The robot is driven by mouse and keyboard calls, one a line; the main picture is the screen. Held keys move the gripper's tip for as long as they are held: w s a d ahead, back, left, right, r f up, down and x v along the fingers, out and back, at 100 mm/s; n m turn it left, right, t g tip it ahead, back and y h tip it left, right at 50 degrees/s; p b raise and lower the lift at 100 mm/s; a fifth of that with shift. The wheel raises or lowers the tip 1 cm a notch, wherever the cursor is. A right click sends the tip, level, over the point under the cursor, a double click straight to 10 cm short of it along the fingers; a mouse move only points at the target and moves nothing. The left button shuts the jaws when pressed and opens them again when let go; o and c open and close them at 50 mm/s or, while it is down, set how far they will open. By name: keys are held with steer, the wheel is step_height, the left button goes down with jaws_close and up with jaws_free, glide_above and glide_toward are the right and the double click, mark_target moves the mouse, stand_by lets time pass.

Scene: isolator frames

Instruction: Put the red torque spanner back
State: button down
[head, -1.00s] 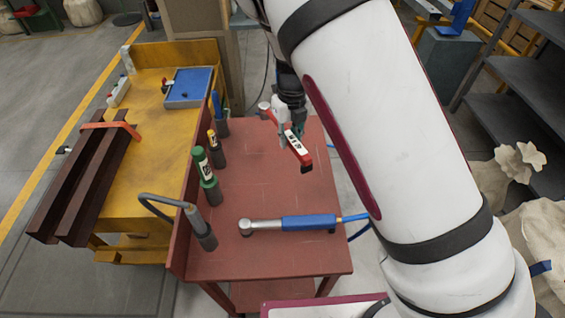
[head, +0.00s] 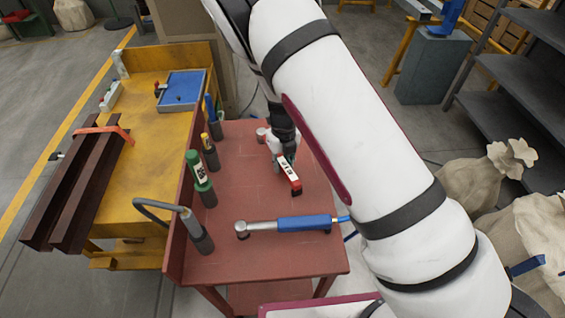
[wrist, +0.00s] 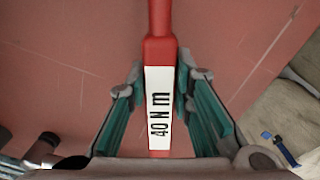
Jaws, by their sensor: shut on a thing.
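The red torque spanner (head: 295,184) is in my gripper (head: 279,160), over the back right part of the red bench top (head: 245,182). Its round metal head (head: 262,134) shows behind the gripper, towards the back. In the wrist view, the red handle (wrist: 160,50) runs up between the jaws and carries a white label reading "40 N m". The teal-lined fingers (wrist: 161,105) are shut on the handle from both sides. I cannot tell whether the spanner touches the bench. Its middle is partly hidden by the gripper.
A blue-handled wrench (head: 300,222) lies across the bench front. A yellow bench (head: 150,155) is beyond. The bench middle is clear.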

steer(key=c, duration=1.4)
jaws_free()
